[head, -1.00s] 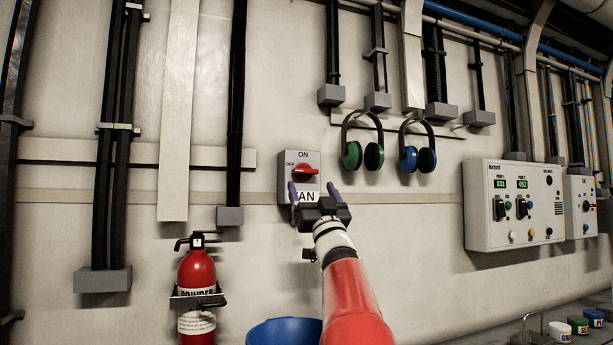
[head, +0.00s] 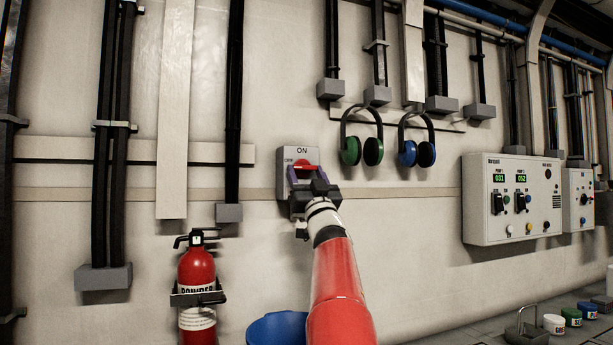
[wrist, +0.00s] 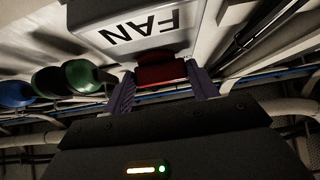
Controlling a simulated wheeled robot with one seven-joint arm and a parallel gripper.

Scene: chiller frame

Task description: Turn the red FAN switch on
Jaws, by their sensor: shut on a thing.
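The FAN switch is a grey box (head: 284,186) on the wall, with ON printed at the top and OFF at the upper left. Its red knob (head: 304,163) is partly hidden by my gripper; the visible part looks roughly level, and its exact angle is hard to tell. My gripper (head: 307,176) is at the box with its purple fingers on either side of the knob, shut on it. In the wrist view, the red knob (wrist: 161,72) sits between the two fingers, below the FAN label (wrist: 143,27).
A red fire extinguisher (head: 197,275) hangs at the lower left, with a blue bin (head: 277,330) below the switch. Green earmuffs (head: 351,151) and blue earmuffs (head: 408,153) hang to the right. A control panel (head: 480,205) is further right. The wall around the switch is clear.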

